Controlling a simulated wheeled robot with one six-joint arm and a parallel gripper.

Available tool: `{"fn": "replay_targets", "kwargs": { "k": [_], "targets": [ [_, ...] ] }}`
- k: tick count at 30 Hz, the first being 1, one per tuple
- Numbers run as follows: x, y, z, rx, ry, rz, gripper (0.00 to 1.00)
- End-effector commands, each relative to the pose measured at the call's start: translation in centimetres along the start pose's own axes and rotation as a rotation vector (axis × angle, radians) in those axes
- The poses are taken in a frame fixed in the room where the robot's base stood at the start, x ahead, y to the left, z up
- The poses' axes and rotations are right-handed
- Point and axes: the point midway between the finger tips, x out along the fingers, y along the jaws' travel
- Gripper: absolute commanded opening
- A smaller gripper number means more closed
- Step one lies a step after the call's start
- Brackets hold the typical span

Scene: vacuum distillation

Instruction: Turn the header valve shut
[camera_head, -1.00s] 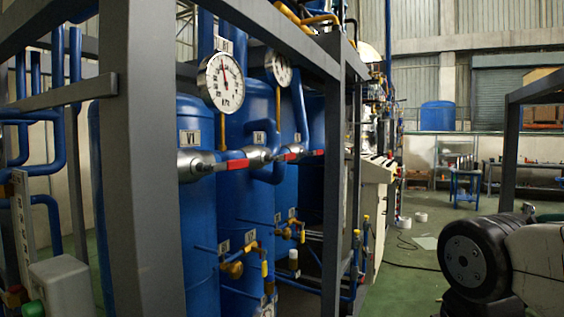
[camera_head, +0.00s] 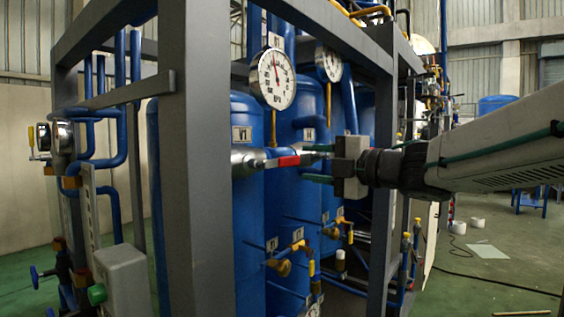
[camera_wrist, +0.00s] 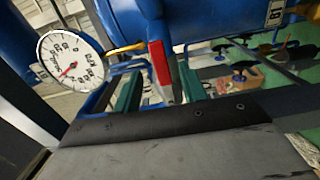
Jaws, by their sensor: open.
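A ball valve with a red lever handle (camera_head: 289,161) sits on the header in front of the blue tank labelled V1. Its metal body (camera_head: 247,162) is at the handle's left end, and the lever points right along the pipe. My gripper (camera_head: 312,163) is open at the lever's right end, with one green finger above the lever's height and one below. In the wrist view the red lever (camera_wrist: 159,64) stands between the two green fingers of my gripper (camera_wrist: 159,86), and no grip on it shows. The second tank's valve is hidden behind my gripper.
A round gauge (camera_head: 273,78) hangs above the valve, with another gauge (camera_head: 328,64) behind it. Small brass valves (camera_head: 290,258) sit lower down.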

Motion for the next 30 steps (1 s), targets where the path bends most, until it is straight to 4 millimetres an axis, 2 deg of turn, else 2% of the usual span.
{"fn": "replay_targets", "kwargs": {
  "k": [5, 15, 19, 27, 28, 30],
  "targets": [
    [1.9, -0.1, -0.6, -0.015, 0.033, -0.001, 0.42],
    [7.0, 0.0, -0.7, -0.014, 0.029, -0.001, 0.42],
    [7.8, 0.0, -0.7, -0.014, 0.028, 0.0, 0.42],
    [7.9, 0.0, -0.7, -0.014, 0.026, 0.0, 0.42],
    [7.9, 0.0, -0.7, -0.014, 0.026, 0.0, 0.36],
    [7.9, 0.0, -0.7, -0.014, 0.026, 0.0, 0.17]
  ]
}}
